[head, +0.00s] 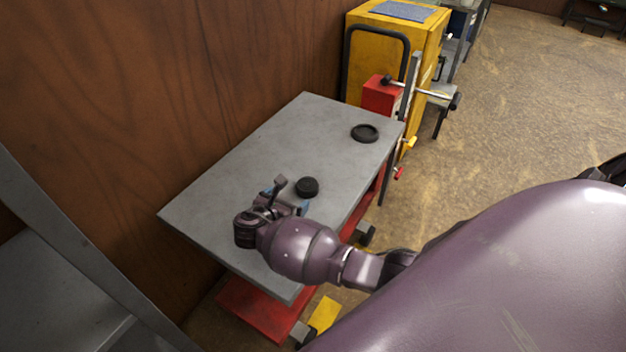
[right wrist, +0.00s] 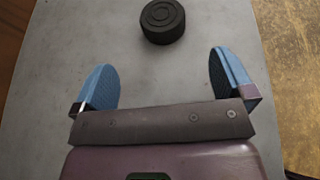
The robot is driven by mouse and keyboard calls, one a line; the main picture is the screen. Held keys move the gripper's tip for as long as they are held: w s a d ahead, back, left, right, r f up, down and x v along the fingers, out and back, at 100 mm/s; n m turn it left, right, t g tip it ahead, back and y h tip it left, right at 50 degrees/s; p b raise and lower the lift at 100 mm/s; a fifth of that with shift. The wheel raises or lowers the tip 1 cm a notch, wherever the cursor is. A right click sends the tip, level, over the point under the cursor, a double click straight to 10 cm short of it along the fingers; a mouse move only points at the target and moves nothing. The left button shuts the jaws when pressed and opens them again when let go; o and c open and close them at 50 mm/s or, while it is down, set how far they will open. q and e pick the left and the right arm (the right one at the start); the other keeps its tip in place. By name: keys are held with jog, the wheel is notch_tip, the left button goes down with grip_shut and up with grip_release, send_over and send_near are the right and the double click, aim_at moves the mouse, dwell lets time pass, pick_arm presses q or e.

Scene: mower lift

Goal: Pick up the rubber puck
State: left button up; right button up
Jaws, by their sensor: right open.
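The rubber puck (head: 307,187) is a small thick black disc lying flat on the grey top of the lift table (head: 232,166). In the right wrist view the puck (right wrist: 162,21) shows at the top, with ring marks on its upper face. My right gripper (head: 291,195) is low over the table, just left of and nearer than the puck. Its two blue-padded fingers (right wrist: 163,80) are spread wide with nothing between them. The puck lies beyond the fingertips, roughly in line with the gap. My left gripper is out of view.
A black round dish-like disc (head: 365,133) lies at the table's far end. A red box (head: 381,95) and a handle bar (head: 423,90) stand beyond that end, before a yellow cabinet (head: 425,48). A wooden wall (head: 180,80) runs along the left. The far tabletop is mostly clear.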

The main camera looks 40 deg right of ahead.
aim_at(305, 187)
jog(key=shift+w+d, duration=0.1)
jog(key=shift+d, duration=0.05)
jog(key=shift+w+d+f, duration=0.25)
jog(key=shift+d, duration=0.3)
jog(key=b+x, duration=0.1)
jog(key=x, duration=0.2)
jog(key=shift+d+f, duration=0.15)
jog(key=shift+x, duration=0.75)
jog(key=b+x, duration=0.1)
jog(key=x, duration=0.3)
jog(key=shift+d, duration=0.25)
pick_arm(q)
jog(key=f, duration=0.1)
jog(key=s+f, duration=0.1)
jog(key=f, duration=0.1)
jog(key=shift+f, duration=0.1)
pick_arm(e)
jog(key=c, duration=1.1)
